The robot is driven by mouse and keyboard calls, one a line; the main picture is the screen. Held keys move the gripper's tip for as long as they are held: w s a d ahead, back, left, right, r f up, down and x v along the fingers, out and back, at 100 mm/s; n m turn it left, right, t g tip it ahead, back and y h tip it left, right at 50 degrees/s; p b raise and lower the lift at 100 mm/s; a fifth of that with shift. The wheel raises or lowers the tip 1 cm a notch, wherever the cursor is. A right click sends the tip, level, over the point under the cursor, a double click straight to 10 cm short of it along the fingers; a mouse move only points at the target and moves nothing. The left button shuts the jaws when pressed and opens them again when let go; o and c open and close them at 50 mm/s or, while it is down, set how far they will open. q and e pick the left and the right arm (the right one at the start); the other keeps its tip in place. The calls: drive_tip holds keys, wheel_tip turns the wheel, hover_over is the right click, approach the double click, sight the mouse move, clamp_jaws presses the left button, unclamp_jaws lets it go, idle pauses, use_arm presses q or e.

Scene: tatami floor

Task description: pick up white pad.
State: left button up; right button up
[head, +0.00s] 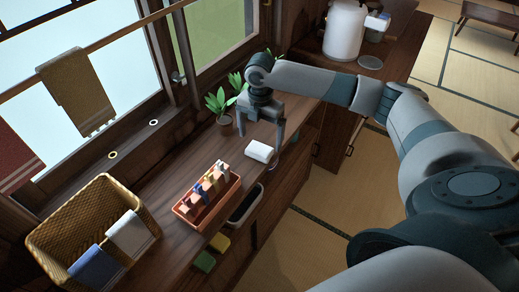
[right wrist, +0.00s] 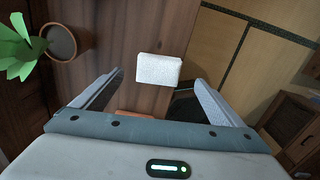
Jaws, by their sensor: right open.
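The white pad (head: 259,152) is a small white block lying on the wooden counter, near its front edge. In the right wrist view the pad (right wrist: 159,70) lies flat, ahead of and roughly between my fingertips. My right gripper (head: 261,134) is open and points down over the counter, just behind and above the pad in the head view. In the right wrist view my right gripper (right wrist: 158,84) has its two fingers wide apart with nothing held between them. My left gripper is not in view.
A potted plant (head: 224,124) stands close beside my right gripper. An orange tray (head: 188,219) of upright items and a wicker basket (head: 62,222) with cloths are on the counter to the left. A white canister (head: 344,31) stands at the back.

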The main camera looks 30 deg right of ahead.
sight(260, 148)
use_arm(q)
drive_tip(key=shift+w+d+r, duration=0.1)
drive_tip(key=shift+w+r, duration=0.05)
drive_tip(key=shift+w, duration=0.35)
use_arm(e)
drive_tip(key=shift+f, duration=0.35)
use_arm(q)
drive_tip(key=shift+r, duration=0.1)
use_arm(e)
drive_tip(key=shift+f+p, duration=0.55)
drive_tip(key=shift+f, duration=0.15)
drive_tip(key=shift+w+a+f+p, duration=0.1)
drive_tip(key=shift+f+p, duration=0.4)
drive_tip(key=shift+f, duration=1.4)
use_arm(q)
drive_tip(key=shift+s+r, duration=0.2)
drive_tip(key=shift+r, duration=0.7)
use_arm(e)
drive_tip(key=shift+c, duration=0.7)
drive_tip(key=c, duration=1)
